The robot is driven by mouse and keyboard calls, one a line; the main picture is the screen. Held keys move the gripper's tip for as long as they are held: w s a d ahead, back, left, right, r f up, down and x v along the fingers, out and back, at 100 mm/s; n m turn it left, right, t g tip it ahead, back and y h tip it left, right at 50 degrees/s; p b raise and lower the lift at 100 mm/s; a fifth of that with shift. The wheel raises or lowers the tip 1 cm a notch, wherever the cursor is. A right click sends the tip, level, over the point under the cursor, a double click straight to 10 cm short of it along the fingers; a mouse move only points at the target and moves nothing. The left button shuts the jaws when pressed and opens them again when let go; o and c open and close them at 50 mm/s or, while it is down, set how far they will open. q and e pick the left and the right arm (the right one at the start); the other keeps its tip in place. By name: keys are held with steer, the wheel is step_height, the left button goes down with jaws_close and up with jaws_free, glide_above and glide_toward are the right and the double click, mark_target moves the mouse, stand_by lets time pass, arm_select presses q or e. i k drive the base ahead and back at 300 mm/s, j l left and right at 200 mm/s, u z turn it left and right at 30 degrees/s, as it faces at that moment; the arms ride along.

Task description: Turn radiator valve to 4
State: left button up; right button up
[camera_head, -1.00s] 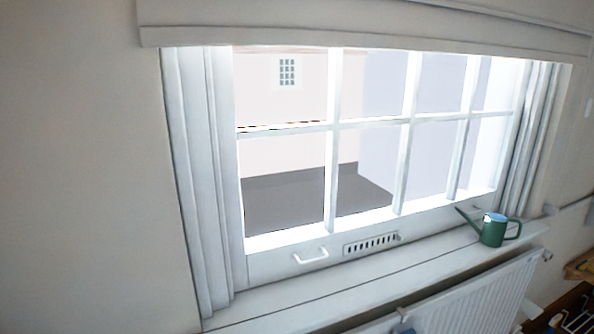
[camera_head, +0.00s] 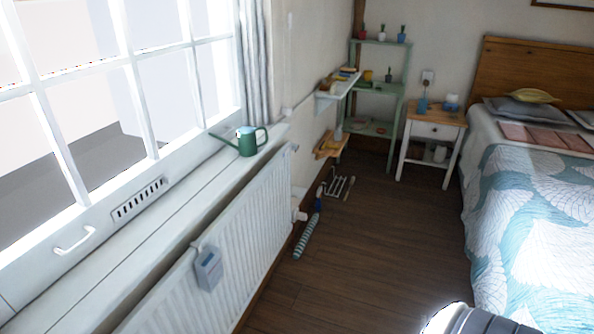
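The white panel radiator (camera_head: 237,238) stands under the window sill at the left of the head view. A small pale valve-like fitting (camera_head: 299,215) sticks out at its far lower end; its numbers are too small to read. Another small fitting (camera_head: 295,148) shows at its far top corner. A grey-blue box (camera_head: 208,269) hangs on the radiator's front. Neither gripper shows. A dark and bright rounded shape at the bottom edge looks like part of my arm.
A green watering can (camera_head: 247,141) stands on the sill (camera_head: 170,213). A striped roll (camera_head: 307,236) and a wire rack (camera_head: 339,184) lie on the floor near the wall. The bed (camera_head: 530,200) is at right, with a nightstand (camera_head: 433,129) and green shelf (camera_head: 383,99) behind. Wooden floor (camera_head: 390,240) between is clear.

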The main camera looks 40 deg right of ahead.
mark_target(299, 215)
steer(key=z, duration=1.5)
steer(key=i+l+u, duration=0.15)
steer(key=u, duration=0.35)
steer(key=i+l+u, duration=0.15)
steer(key=u, duration=0.35)
